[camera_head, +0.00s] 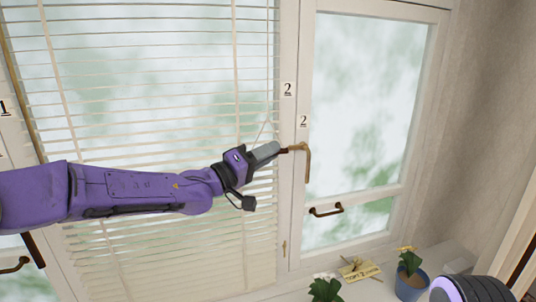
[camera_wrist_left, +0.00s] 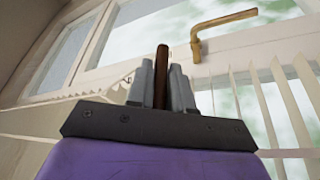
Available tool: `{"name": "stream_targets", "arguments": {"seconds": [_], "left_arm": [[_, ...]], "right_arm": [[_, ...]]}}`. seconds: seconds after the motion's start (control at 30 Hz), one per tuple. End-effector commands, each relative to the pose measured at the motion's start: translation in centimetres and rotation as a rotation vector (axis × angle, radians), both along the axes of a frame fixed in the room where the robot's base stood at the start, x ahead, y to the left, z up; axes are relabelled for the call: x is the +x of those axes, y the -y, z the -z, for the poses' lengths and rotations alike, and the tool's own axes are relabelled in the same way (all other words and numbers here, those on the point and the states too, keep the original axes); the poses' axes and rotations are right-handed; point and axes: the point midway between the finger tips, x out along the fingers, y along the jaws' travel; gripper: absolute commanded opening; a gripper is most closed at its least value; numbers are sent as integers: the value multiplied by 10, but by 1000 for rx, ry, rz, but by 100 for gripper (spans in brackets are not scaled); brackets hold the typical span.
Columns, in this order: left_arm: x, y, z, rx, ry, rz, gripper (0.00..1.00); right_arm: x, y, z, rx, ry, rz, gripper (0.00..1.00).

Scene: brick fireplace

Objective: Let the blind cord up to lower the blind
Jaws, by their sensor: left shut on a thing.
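The white slatted blind (camera_head: 150,85) hangs over the left window pane in the head view. Its upper slats are spaced apart and its lower slats lie close together. My left gripper (camera_head: 272,150) is in front of the blind's right edge. It is shut on the brown cord end (camera_wrist_left: 162,60), which stands between the two grey fingers in the left wrist view (camera_wrist_left: 161,85). Thin pale blind cord (camera_head: 265,128) runs up from near the fingers. The fingers hide part of the cord end.
A brass window handle (camera_head: 306,160) is just right of my left gripper, and shows in the wrist view (camera_wrist_left: 225,21). A lower dark handle (camera_head: 326,210) is on the right window. A blue flowerpot (camera_head: 411,284) and a small sign (camera_head: 360,270) stand on the sill.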

Motion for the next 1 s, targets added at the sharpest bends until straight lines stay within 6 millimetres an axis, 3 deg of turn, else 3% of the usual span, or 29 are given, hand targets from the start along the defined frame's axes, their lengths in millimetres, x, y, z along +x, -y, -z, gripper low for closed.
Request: {"name": "stream_targets", "arguments": {"seconds": [0.03,0.07,0.1,0.13,0.47,0.7,1.0], "left_arm": [[0,-1,0,1,0,-2,0],[0,-1,0,1,0,-2,23],[0,-1,0,1,0,-2,36],[0,-1,0,1,0,-2,41],[-3,-4,3,0,1,-2,41],[-36,-41,17,-2,2,-3,41],[-67,-76,24,1,0,-2,41]], "right_arm": [[0,0,0,0,0,0,43],[0,0,0,0,0,0,43],[0,0,0,0,0,0,43],[0,0,0,0,0,0,43],[0,0,4,0,0,0,43],[0,0,32,0,0,0,43],[0,0,45,0,0,0,43]]}}
